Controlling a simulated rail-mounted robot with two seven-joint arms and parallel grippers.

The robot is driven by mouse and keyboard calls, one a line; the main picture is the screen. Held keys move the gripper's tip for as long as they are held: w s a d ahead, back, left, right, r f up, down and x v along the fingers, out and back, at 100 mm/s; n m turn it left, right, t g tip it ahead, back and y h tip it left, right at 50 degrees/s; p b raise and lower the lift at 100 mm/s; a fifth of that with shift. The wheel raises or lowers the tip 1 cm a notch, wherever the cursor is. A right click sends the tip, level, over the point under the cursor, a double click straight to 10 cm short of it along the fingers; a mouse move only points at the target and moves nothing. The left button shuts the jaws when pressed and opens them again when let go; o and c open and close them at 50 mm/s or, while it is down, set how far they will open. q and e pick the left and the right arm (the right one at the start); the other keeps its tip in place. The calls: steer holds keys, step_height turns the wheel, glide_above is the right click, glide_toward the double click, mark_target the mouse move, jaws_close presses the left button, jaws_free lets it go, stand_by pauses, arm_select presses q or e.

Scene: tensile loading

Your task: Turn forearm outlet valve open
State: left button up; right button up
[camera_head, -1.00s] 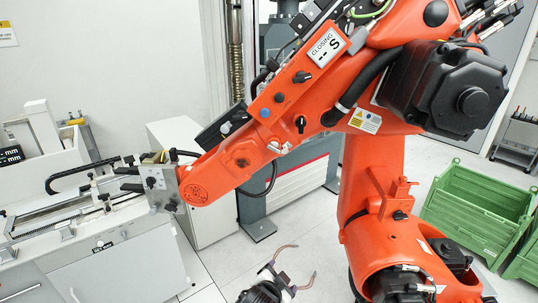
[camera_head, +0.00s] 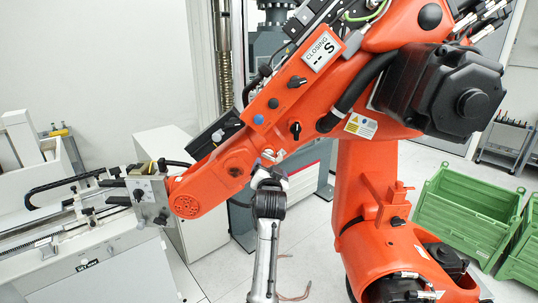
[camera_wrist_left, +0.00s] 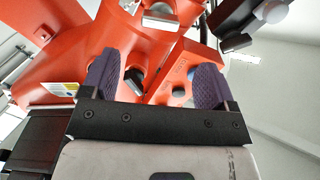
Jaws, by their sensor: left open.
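I cannot tell which one is the outlet valve. My left gripper (camera_head: 268,160) is raised in front of the forearm's lower edge, below and left of the lower knob. In the left wrist view my left gripper (camera_wrist_left: 156,75) is open, its two purple-grey fingers pointing at the forearm. My right gripper is out of view.
A display panel (camera_head: 322,52) reading "CLOSING -- S" sits higher on the forearm. A large black motor (camera_head: 455,92) is at the upper right. Green crates (camera_head: 455,212) stand at right, and a grey bench machine (camera_head: 95,250) at left. Thin copper-coloured curved pieces (camera_head: 298,294) show low down.

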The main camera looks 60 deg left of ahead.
mark_target(269, 156)
arm_select(q)
steer(key=p+x, duration=0.2)
steer(key=x, duration=0.6)
steer(key=shift+w+a+r+p, duration=0.15)
steer(key=shift+a+p, duration=0.1)
steer(key=shift+p, duration=0.15)
steer(key=shift+x, duration=0.8)
steer(key=shift+w+a, duration=0.1)
steer(key=shift+a, duration=0.05)
steer(key=c, duration=0.9)
